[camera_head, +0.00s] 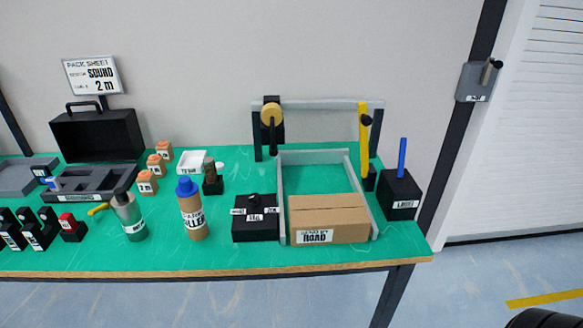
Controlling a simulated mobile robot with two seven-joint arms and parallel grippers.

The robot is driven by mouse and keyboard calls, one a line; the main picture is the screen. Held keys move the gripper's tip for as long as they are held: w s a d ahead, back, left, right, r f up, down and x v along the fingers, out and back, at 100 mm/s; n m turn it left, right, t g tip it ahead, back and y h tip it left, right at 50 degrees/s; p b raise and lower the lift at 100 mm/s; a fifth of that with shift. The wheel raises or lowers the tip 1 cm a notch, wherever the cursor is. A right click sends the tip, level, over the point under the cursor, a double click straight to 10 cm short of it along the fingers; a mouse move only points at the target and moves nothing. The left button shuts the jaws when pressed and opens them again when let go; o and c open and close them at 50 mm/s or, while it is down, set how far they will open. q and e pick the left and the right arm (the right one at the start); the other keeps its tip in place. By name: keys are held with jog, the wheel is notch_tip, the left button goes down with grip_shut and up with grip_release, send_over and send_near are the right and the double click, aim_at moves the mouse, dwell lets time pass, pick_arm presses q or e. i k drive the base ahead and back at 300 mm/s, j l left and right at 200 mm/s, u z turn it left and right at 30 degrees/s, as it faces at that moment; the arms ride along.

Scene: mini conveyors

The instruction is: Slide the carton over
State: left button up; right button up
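A brown cardboard carton (328,219) with a white label on its front sits at the front end of a grey-railed frame (282,190) on the green table. The rails run along its left and right sides. The green surface behind the carton, inside the frame, is bare. Neither of my grippers can be made out in the head view. A dark rounded shape shows at the bottom right corner; I cannot tell what it is.
A black box (255,225) stands close left of the frame. A black block with a blue rod (399,194) stands right of it. A grey bar with a yellow lever (364,140) stands behind. Bottles (192,215), an open black case (97,137) and small items fill the left.

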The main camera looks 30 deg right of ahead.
aim_at(338, 217)
jog(key=z, duration=1.25)
